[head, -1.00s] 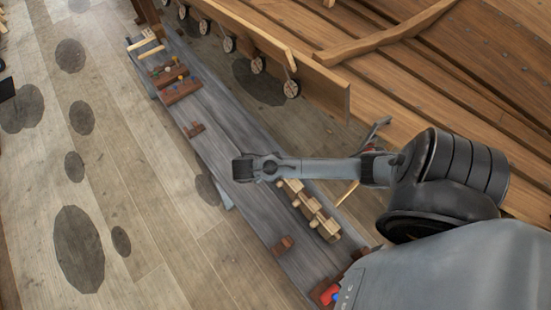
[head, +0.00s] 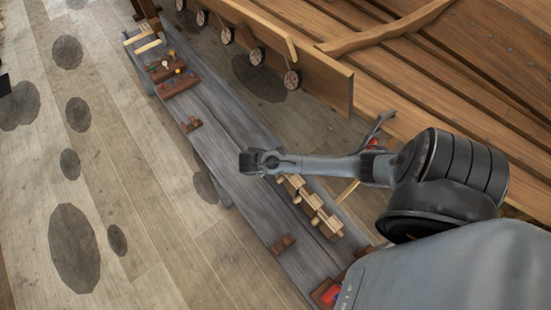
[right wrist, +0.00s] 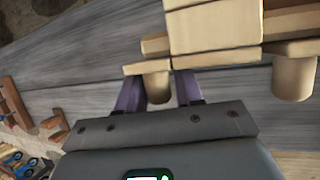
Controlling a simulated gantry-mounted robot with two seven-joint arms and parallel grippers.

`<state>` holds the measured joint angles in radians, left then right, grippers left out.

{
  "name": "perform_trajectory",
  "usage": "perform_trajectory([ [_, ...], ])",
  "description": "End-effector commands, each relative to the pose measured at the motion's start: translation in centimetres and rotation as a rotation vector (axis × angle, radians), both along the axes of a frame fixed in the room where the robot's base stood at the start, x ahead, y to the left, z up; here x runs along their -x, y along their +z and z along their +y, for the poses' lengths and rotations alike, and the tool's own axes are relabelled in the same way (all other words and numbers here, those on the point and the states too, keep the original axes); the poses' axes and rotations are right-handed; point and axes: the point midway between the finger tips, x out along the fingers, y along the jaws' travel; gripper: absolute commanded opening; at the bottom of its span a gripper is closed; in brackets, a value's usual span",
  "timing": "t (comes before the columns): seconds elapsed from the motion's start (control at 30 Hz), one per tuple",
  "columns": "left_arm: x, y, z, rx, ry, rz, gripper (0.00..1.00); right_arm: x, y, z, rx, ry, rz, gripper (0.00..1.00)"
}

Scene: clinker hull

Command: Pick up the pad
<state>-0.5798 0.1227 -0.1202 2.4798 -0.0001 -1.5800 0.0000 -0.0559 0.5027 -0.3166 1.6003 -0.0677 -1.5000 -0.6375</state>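Nothing in view is clearly recognisable as a pad. The closest things are pale wooden blocks with round pegs (head: 326,222), in a row on the grey plank bench. They fill the upper right of the right wrist view (right wrist: 215,28). My right gripper (right wrist: 158,92) has its two purple fingers apart, with a short round peg showing between them; I cannot tell whether they touch it. My left gripper is not in view.
The grey bench (head: 222,125) carries small brown wooden pieces (head: 283,244) and a brown tool rack (head: 178,83). The planked hull (head: 420,75) with round clamps (head: 292,80) lies alongside. Blue-handled tools (right wrist: 22,162) show at the wrist view's lower left. Floor at left is open.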

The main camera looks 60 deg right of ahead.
Motion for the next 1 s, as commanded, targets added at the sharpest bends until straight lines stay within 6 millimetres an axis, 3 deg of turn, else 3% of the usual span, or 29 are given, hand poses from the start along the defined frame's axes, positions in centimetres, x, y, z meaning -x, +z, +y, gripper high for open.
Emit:
perform_trajectory([
  [0.1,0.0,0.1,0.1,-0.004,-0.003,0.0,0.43,0.0,0.1,0.0,0.0,-0.001,0.0,0.35],
  [0.33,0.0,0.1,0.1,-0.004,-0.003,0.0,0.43,0.0,0.1,0.0,0.0,-0.001,0.0,0.0],
  [0.77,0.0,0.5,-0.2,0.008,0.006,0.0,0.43,-0.1,0.5,0.2,0.0,-0.001,0.0,0.0],
  [1.0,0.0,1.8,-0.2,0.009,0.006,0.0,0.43,-0.2,2.5,0.4,0.0,-0.001,-0.002,0.0],
])
